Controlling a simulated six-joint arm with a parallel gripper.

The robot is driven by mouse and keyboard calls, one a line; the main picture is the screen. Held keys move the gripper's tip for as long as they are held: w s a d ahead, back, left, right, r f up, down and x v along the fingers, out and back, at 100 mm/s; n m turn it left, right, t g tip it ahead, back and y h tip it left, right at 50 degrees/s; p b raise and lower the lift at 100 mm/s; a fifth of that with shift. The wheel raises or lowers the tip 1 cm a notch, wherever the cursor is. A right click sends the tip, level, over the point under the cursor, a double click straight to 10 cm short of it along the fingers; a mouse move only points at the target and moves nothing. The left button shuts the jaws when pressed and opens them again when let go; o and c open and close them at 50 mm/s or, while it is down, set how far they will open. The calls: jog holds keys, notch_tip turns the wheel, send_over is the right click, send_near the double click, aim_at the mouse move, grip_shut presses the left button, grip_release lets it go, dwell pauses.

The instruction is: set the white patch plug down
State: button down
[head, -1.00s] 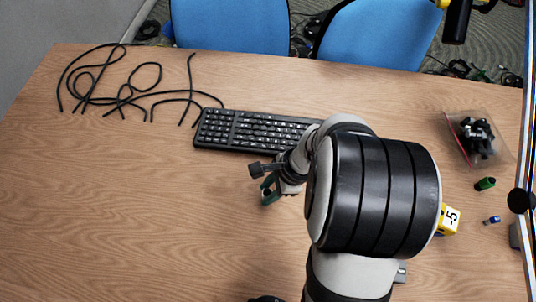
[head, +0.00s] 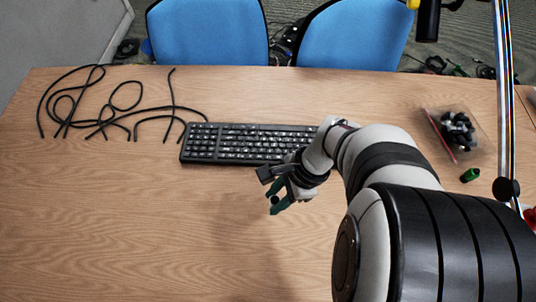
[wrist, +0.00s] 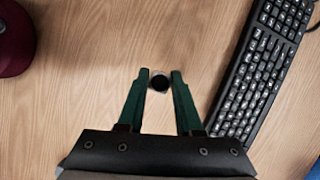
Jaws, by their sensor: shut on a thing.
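My gripper (head: 275,205) is in front of the keyboard, over the table's middle, with teal fingers. In the head view only a dark bit of this plug (head: 275,200) shows between the fingers. No white shows on it, and its length is hidden because I see it end-on. I cannot tell whether it touches the wooden table (head: 120,220). No other patch plug is clearly visible.
The black keyboard (head: 240,142) lies just behind my gripper and to its right in the wrist view (wrist: 262,68). Black cables (head: 110,105) lie at the back left. A clear bag (head: 455,130) and a green item (head: 470,175) are at the right. A dark red object (wrist: 15,38) stands nearby. The front left is bare.

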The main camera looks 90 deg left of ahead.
jog(key=w+d+r, duration=0.3)
jog(key=w+r, duration=0.2)
jog(key=w, duration=0.2)
notch_tip(320, 180, up, 11)
jog(key=w+d+m+t+y, duration=0.1)
jog(key=w+d+m+y, duration=0.15)
jog(key=w+m, duration=1)
jog(key=w+d+m+t+y, duration=0.2)
jog(key=w+m+y, duration=0.15)
jog(key=w, duration=1.75)
jog(key=w+d+m+t+h, duration=0.1)
jog(key=w+d+m+t, duration=0.2)
jog(key=w+d+m, duration=1.15)
jog(key=w+d+m+t+h, duration=0.1)
jog(key=w+d+m, duration=0.2)
jog(key=d, duration=1.1)
jog(key=w+d+m+t+h, duration=0.1)
jog(key=w+d+m+h, duration=0.15)
jog(key=d, duration=1.15)
notch_tip(320, 180, down, 11)
jog(key=shift+y, duration=0.45)
jog(key=w+a+f, duration=0.4)
jog(key=a+f, duration=0.1)
jog(key=w+a+f, duration=0.2)
jog(key=w+a, duration=0.1)
jog(key=shift+a+f, duration=0.2)
jog(key=shift+f, duration=2)
